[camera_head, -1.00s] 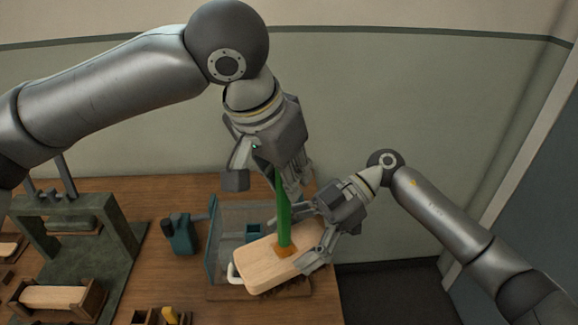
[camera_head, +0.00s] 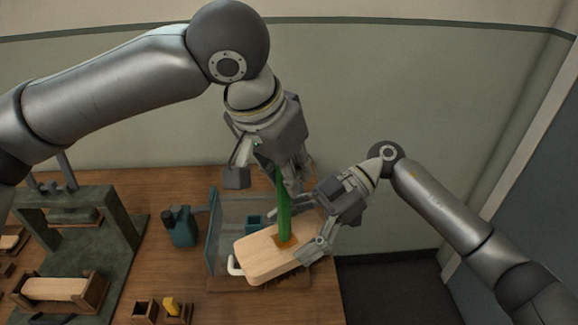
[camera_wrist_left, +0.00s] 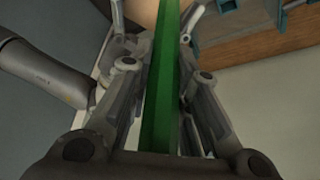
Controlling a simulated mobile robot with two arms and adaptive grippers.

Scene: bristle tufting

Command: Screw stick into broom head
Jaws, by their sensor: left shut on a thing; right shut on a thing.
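The green stick (camera_head: 284,215) stands nearly upright on the broom head. My left gripper (camera_head: 277,172) is shut on its upper part from above. In the left wrist view the stick (camera_wrist_left: 162,85) runs between the fingers of my left gripper (camera_wrist_left: 163,45).
A clear-walled bin with a teal edge (camera_head: 213,235) stands behind the broom head. A teal bottle-like device (camera_head: 181,227) is to its left. A dark green press frame (camera_head: 125,225), a wooden block in a holder (camera_head: 55,289) and small boxes (camera_head: 145,311) occupy the left of the table.

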